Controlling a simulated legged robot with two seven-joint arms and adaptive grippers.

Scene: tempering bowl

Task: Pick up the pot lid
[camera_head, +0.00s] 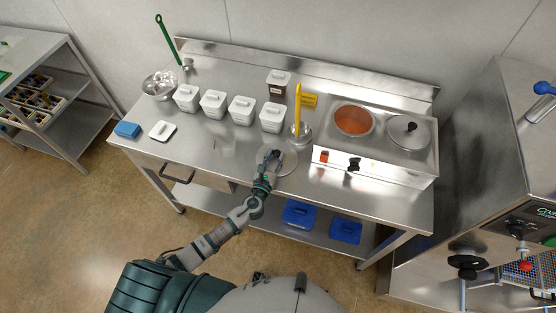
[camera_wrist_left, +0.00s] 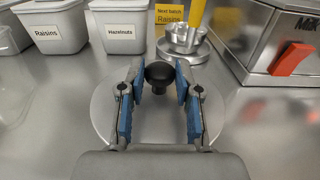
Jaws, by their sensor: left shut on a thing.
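The pot lid (camera_head: 288,164) is a round, shiny metal disc with a black knob, at the front middle of the steel table. In the left wrist view the lid (camera_wrist_left: 104,104) spreads out below the fingers, and its black knob (camera_wrist_left: 158,76) is between the blue-padded fingertips. My left gripper (camera_head: 273,157) is shut on this knob; it also shows in the left wrist view (camera_wrist_left: 157,84). I cannot tell whether the lid touches the table or hangs just above it. My right gripper is not in view.
Several white labelled tubs (camera_head: 213,104) stand behind the lid. A metal ladle stand with a yellow handle (camera_head: 298,105) is close behind it. A two-well warmer (camera_head: 375,165) stands to the right, with another knobbed lid (camera_head: 409,133) on one well.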

